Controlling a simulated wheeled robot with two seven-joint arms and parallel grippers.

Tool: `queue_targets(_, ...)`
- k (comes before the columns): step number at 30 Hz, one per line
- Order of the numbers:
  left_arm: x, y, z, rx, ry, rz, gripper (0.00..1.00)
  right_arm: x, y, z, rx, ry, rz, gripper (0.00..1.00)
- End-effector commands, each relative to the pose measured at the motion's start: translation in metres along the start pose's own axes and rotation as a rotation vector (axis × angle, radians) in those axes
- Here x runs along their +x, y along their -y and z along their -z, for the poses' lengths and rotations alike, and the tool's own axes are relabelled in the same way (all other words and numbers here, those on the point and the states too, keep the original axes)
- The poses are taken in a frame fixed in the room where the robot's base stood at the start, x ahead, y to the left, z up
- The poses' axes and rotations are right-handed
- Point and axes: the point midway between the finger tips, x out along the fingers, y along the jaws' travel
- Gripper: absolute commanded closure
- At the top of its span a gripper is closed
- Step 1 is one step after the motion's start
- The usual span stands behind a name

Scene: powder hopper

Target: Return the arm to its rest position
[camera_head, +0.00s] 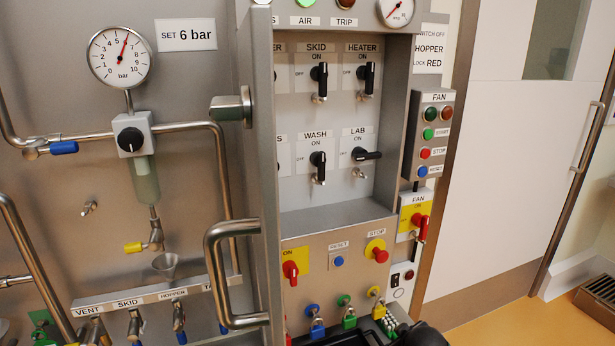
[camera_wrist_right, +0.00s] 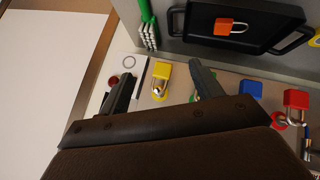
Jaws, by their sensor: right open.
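My right gripper (camera_wrist_right: 162,85) shows in the right wrist view with its two dark fingers spread apart and nothing held between them. A yellow padlock (camera_wrist_right: 160,75) appears in the gap between the fingers in the picture, on the pale surface beyond them; I cannot tell how far off it is. In the head view, a dark part of my right arm (camera_head: 422,335) shows at the bottom edge, just right of the padlocks, with its fingers not clearly visible. My left gripper is in neither view.
Blue (camera_head: 317,322), green (camera_head: 349,316) and yellow (camera_head: 377,303) padlocks hang below the switch panel. A red-handled fan switch (camera_head: 420,225) is on the right. A large door handle (camera_head: 232,275) juts out at centre left.

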Motion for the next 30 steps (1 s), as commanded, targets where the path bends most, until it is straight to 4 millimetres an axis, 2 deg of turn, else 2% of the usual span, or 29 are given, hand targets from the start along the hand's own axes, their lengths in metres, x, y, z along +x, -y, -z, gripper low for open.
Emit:
queue_targets(1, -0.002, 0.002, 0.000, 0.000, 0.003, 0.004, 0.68, -0.013, 0.016, -0.006, 0.007, 0.024, 0.017, 0.35)
queue_targets(6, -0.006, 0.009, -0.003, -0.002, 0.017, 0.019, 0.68, -0.055, 0.061, -0.036, 0.048, 0.113, 0.073, 0.35)
queue_targets(15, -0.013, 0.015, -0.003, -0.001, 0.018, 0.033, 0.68, -0.116, 0.135, -0.090, 0.192, 0.209, 0.189, 0.35)
queue_targets(21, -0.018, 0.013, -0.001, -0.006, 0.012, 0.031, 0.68, -0.146, 0.178, -0.127, 0.294, 0.262, 0.262, 0.35)
queue_targets(30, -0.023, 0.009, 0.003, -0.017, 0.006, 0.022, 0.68, -0.175, 0.244, -0.190, 0.395, 0.397, 0.361, 0.35)
